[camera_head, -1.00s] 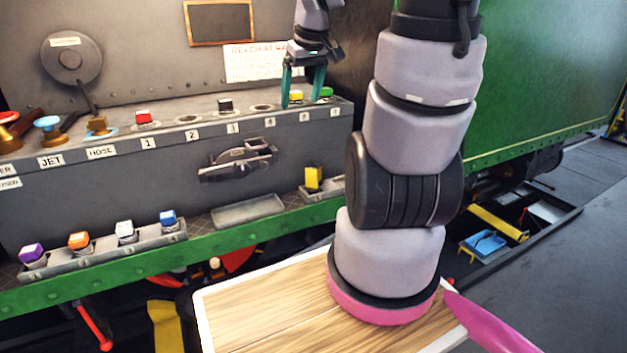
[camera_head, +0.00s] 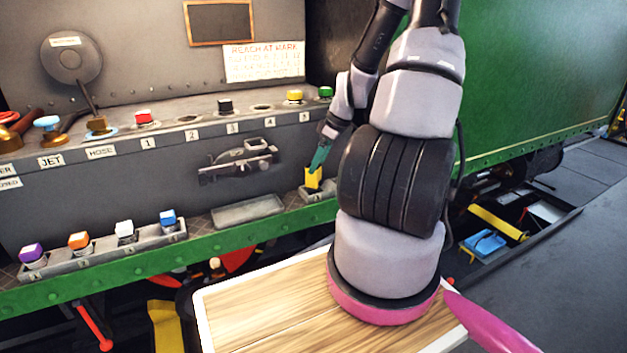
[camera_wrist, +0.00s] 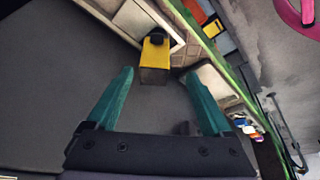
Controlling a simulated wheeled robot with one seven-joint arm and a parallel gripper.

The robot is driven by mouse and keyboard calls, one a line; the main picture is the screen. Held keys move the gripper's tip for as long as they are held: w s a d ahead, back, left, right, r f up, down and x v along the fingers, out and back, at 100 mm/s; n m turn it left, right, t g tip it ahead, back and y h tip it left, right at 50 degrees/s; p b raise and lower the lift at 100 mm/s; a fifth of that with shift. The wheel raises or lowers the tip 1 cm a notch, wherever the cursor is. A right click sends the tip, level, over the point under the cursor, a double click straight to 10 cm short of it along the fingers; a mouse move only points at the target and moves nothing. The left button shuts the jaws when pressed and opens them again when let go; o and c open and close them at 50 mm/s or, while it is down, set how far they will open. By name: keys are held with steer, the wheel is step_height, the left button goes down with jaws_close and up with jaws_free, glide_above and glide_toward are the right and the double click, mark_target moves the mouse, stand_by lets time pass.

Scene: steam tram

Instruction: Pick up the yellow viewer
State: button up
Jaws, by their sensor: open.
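The yellow viewer (camera_head: 313,182) stands upright in a small grey holder (camera_head: 318,194) on the green-edged ledge. In the wrist view the yellow viewer (camera_wrist: 155,54) shows a dark top part and lies just beyond the fingertips, centred between them. My gripper (camera_head: 316,168) has teal fingers and is beside the viewer's upper end in the head view. In the wrist view my gripper (camera_wrist: 158,74) is open with nothing between the fingers. I cannot tell whether a finger touches the viewer.
An empty grey tray (camera_head: 247,211) lies left of the holder. A row of coloured caps (camera_head: 124,231) stands further left. The grey console (camera_head: 130,185) rises behind, with a latch (camera_head: 240,160) and a yellow-topped knob (camera_head: 295,96).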

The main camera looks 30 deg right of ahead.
mark_target(310, 176)
steer(key=x, duration=0.5)
steer(key=w+x, duration=0.1)
steer(key=x, duration=0.1)
steer(key=shift+d+f, duration=0.1)
steer(key=shift+f, duration=0.1)
jaws_close()
